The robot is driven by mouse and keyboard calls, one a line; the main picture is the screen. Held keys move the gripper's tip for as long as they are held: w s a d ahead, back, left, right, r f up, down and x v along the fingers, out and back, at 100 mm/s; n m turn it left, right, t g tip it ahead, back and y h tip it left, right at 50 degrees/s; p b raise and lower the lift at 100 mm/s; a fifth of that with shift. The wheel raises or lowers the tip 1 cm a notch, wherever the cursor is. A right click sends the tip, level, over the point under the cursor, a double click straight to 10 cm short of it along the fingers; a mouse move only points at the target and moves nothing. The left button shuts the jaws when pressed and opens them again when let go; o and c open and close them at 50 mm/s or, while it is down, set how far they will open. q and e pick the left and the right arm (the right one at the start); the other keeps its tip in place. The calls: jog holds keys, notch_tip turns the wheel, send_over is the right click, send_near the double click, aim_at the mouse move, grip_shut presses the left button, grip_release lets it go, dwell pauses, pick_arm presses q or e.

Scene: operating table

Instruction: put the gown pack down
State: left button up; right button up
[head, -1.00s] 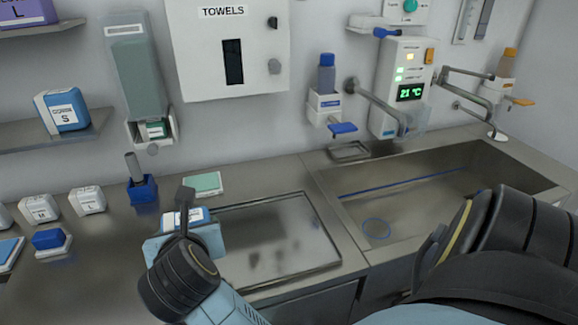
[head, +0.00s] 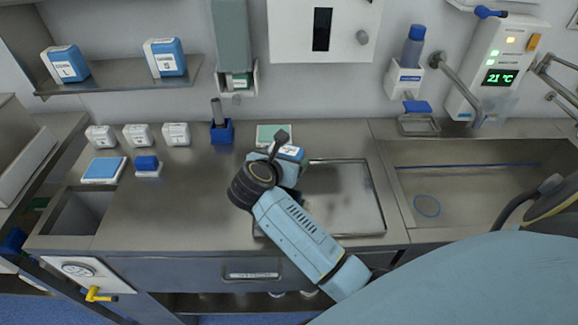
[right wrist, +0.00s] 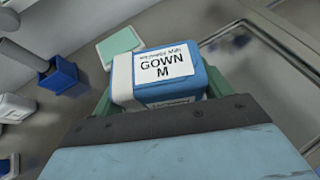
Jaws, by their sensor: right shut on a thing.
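The gown pack (head: 291,153) is a blue and white box. In the right wrist view the gown pack (right wrist: 165,68) shows a white label reading "GOWN M". My right gripper (head: 277,166) is shut on it, with a greenish finger on each side in the wrist view. The pack is at the left edge of the sunken metal tray (head: 383,212), in front of a flat green-topped pack (head: 268,130). I cannot tell whether its underside touches the counter (head: 190,200). My left gripper is not in view.
A blue holder (head: 222,132) stands behind and left of the pack. Several small white boxes (head: 138,134) and two blue-topped packs (head: 103,170) are further left. Two gown packs (head: 165,58) sit on the wall shelf. The sink (head: 475,195) is at right. The counter's middle left is bare.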

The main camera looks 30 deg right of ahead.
jog(key=shift+f, duration=2)
jog(key=shift+f, duration=0.15)
jog(key=o, duration=1.1)
jog(key=shift+o, duration=0.2)
jog(key=shift+r, duration=0.2)
jog(key=b+v, duration=0.1)
jog(key=v, duration=1.1)
jog(key=shift+a+f, duration=0.1)
